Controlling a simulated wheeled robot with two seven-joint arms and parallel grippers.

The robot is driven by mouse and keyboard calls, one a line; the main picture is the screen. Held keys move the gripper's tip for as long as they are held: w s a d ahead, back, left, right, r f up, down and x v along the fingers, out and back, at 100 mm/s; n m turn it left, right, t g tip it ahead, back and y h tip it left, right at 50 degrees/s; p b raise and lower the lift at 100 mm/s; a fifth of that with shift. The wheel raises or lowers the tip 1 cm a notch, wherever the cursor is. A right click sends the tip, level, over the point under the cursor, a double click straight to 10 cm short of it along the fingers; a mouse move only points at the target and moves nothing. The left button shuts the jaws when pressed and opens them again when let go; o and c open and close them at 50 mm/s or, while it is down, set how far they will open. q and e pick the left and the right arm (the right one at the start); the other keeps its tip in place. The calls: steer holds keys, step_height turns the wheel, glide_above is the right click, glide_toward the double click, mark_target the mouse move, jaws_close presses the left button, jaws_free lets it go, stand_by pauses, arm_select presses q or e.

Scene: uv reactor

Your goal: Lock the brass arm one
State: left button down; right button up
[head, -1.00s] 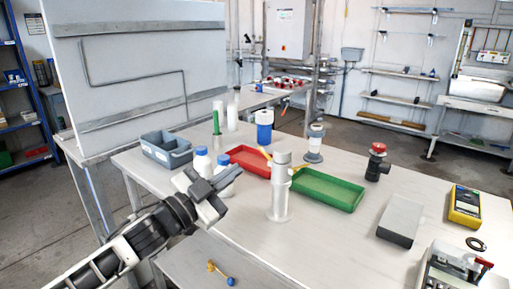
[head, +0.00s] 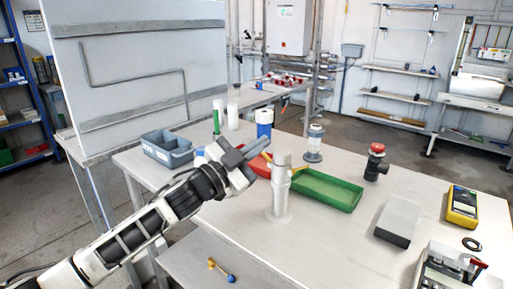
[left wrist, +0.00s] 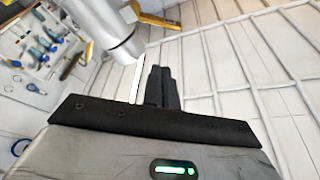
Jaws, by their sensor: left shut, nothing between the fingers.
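A grey upright cylinder (head: 280,195), the reactor body, stands on the table. A yellow brass-coloured arm (head: 299,168) sticks out at its right near the top, and another yellow piece shows at its left (head: 266,157). My left gripper (head: 256,160) is shut and empty, just left of the cylinder's top. In the left wrist view, its fingers (left wrist: 152,85) are together, with the cylinder (left wrist: 108,28) beside them and a yellow arm (left wrist: 155,18) beyond. No contact with the arm is visible. My right gripper is out of view.
A green tray (head: 327,207) lies right of the cylinder and a red tray (head: 261,166) behind my gripper. A grey bin (head: 168,150), a blue-banded container (head: 264,122) and a red-topped valve (head: 375,162) stand around. A small brass-and-blue piece (head: 222,271) lies on the lower surface.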

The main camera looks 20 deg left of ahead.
mark_target(265, 155)
arm_select(q)
steer(key=w+f, duration=0.1)
steer(key=w+a+f, duration=0.1)
steer(key=shift+w+f, duration=0.2)
steer(key=shift+f, duration=0.2)
